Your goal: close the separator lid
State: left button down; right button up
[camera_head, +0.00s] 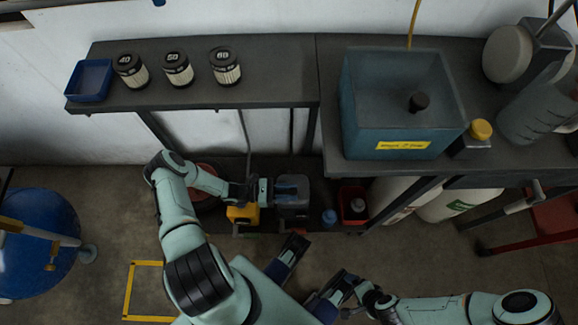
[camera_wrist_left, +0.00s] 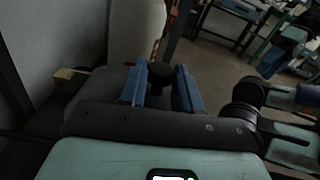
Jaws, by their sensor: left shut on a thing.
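My left gripper (camera_head: 287,188) is at a grey box-shaped container (camera_head: 293,213) on the low shelf under the bench, which I take to be the separator. In the left wrist view, the blue fingers of the left gripper (camera_wrist_left: 160,90) are on either side of a dark round knob (camera_wrist_left: 160,73) and shut on it. The grey surface (camera_wrist_left: 92,88) below the knob is partly hidden by the gripper, so I cannot tell how the lid sits. My right gripper (camera_head: 307,279) is in front, its blue fingers apart and nothing visible between them.
A yellow container (camera_head: 243,214) stands left of the grey one, and a blue bottle (camera_head: 329,217) and red bin (camera_head: 347,198) stand right. The bench above holds a blue tank (camera_head: 385,115), several filters (camera_head: 178,72) and a blue tray (camera_head: 90,80). The bench edge overhangs the shelf.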

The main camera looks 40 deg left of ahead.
pick_arm(q)
jog(key=shift+s+d+f, duration=0.15)
jog(key=shift+s+f, duration=0.05)
jog(key=shift+f, duration=0.35)
pick_arm(e)
jog(key=shift+w+d+f, duration=0.2)
jog(key=shift+w+f, duration=0.1)
jog(key=shift+w, duration=0.05)
pick_arm(q)
jog(key=c, duration=0.8)
grip_release()
notch_tip(320, 180, up, 20)
jog(key=p, duration=0.5)
jog(key=shift+p, duration=0.3)
pick_arm(e)
jog(key=s+a+r+g, duration=0.1)
jog(key=s+r, duration=0.4)
jog(key=r, duration=0.1)
jog(key=shift+a+g+y, duration=0.3)
jog(key=shift+a, duration=0.1)
pick_arm(q)
jog(key=shift+d, duration=0.1)
